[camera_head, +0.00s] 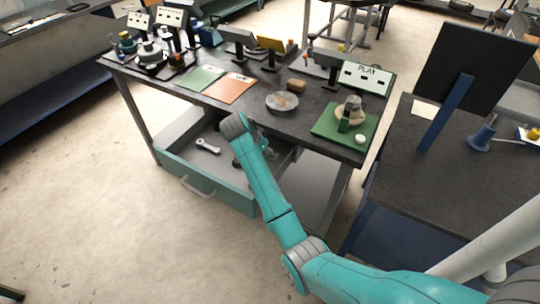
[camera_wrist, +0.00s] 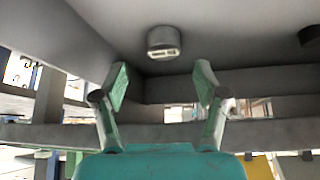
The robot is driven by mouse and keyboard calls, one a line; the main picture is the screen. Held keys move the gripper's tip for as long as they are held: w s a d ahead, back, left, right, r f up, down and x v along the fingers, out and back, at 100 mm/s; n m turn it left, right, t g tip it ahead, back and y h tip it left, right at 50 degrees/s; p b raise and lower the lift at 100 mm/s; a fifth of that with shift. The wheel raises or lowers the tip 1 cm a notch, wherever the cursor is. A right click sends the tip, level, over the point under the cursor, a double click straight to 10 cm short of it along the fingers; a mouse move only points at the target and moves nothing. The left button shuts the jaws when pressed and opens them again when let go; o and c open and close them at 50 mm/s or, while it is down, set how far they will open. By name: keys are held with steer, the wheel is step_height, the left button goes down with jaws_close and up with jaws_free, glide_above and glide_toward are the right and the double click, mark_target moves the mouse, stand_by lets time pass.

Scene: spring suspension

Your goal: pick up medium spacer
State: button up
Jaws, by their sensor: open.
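A short grey cylindrical piece (camera_wrist: 163,42), which may be the medium spacer, sits on a grey surface in the wrist view. It has a pale end with dark slots. My gripper (camera_wrist: 163,82) is open and empty, with its two green-padded fingers spread apart. The piece shows beyond the fingertips, between them and higher in the picture, and is not touched. In the head view my arm reaches over the open drawer (camera_head: 200,184) under the workbench. My arm hides part of the drawer, and I cannot make out the spacer there.
A wrench (camera_head: 207,146) lies in the drawer. A dark round thing (camera_wrist: 312,36) is at the right edge of the wrist view. The workbench top (camera_head: 235,112) above holds a round plate (camera_head: 282,102), a green mat (camera_head: 328,128) and several stands. Open floor lies left of the drawer.

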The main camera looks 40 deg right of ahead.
steer(key=shift+w+x, duration=0.2)
steer(key=shift+x, duration=2.1)
steer(key=shift+a+f, duration=0.1)
steer(key=shift+a, duration=0.05)
steer(key=c, duration=1.3)
